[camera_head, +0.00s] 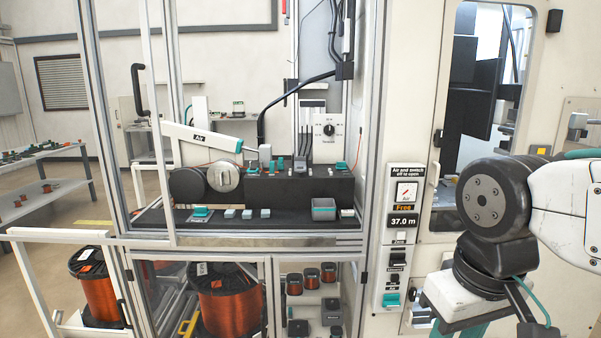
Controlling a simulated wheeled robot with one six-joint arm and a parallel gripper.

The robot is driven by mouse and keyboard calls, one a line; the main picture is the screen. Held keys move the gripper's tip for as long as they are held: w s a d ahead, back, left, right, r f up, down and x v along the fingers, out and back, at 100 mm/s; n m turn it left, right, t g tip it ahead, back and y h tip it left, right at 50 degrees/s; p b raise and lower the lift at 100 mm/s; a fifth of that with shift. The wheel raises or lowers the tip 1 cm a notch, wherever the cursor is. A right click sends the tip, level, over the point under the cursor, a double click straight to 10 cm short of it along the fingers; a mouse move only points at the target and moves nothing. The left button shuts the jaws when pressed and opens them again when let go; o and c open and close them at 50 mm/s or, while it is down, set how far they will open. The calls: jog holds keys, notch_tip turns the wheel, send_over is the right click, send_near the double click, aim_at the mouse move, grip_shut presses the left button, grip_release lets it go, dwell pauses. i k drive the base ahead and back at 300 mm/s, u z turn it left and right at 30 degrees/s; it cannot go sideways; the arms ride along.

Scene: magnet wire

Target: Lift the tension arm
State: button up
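My gripper (452,327) is at the bottom right, outside the bay and well to the right of the bar. Only its upper part and some teal pieces show. Its fingertips are cut off by the lower edge, so its opening and any contents are hidden.
A metal-framed bay (375,120) surrounds the mechanism, with a black door handle (139,88) at left. A control panel (402,240) reads "Air and switch off to open", "Free" and "37.0 m". Copper wire spools (228,300) stand below. A white frame (62,232) juts out at lower left.

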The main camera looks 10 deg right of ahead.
aim_at(299, 167)
jog(key=u, duration=0.5)
jog(key=k, duration=0.65)
jog(key=u, duration=0.7)
jog(key=i, duration=1.4)
jog(key=z, duration=1.2)
jog(key=i, duration=0.45)
jog(key=z, duration=0.4)
